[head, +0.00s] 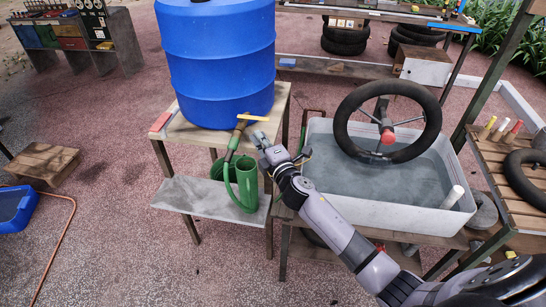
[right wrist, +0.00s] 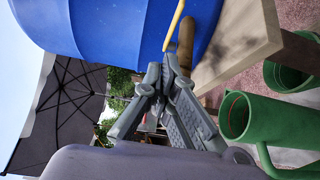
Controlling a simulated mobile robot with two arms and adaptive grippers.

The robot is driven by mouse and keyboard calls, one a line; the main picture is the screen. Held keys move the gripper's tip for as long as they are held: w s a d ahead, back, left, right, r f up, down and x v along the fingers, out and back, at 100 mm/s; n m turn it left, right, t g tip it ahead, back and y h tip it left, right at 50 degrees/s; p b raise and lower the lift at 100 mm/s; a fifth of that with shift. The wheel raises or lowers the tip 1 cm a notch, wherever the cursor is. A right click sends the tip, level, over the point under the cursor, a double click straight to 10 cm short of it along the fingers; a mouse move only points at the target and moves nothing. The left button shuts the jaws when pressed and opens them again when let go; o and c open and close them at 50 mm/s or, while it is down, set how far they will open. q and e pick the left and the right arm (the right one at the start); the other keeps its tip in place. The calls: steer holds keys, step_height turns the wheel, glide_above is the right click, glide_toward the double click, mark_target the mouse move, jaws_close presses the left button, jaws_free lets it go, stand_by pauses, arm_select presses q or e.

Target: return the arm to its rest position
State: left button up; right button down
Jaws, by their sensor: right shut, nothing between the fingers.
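My right arm (head: 335,222) reaches in from the lower right of the head view. Its gripper (head: 264,140) is near the front right corner of the wooden stand that bears a blue barrel (head: 218,60). In the right wrist view the gripper (right wrist: 165,70) has its fingertips together with nothing between them. A yellow-handled tap (head: 252,117) on the barrel is just beyond the fingertips; it also shows in the right wrist view (right wrist: 174,25). I cannot tell the exact gap between them. My left gripper is in neither view.
Green watering cans (head: 243,180) stand on a grey shelf (head: 183,193) below the tap, close to my gripper. A grey water tub (head: 330,198) with a wheel (head: 348,118) above it stands to the right. A slatted wooden bench (head: 520,190) is at far right.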

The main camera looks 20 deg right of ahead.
steer(key=s+d+f+m+g+h, duration=0.25)
steer(key=s+f+m, duration=0.2)
steer(key=s, duration=0.55)
steer(key=s+d+f+m+g+h, duration=0.2)
steer(key=s+f+m+g, duration=0.3)
steer(key=s, duration=0.4)
steer(key=s+a+f+m+g+y, duration=0.2)
steer(key=s+a+m+g, duration=0.15)
steer(key=s, duration=0.75)
steer(key=s+a+f+m+g+y, duration=0.2)
steer(key=s+a+m+g, duration=0.15)
steer(key=s, duration=0.65)
step_height(320, 180, down, 26)
steer(key=s+d+g, duration=0.1)
steer(key=s, duration=0.1)
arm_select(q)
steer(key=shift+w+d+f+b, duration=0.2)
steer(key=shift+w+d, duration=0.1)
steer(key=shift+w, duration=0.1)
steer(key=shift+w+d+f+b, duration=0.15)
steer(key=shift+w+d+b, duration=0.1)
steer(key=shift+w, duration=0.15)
arm_select(e)
steer(key=s+d+f+g, duration=0.1)
steer(key=s+d+f, duration=0.2)
steer(key=s+f, duration=1.3)
steer(key=shift+s+f+h, duration=0.15)
steer(key=shift+s+h, duration=0.05)
steer(key=shift+h, duration=0.15)
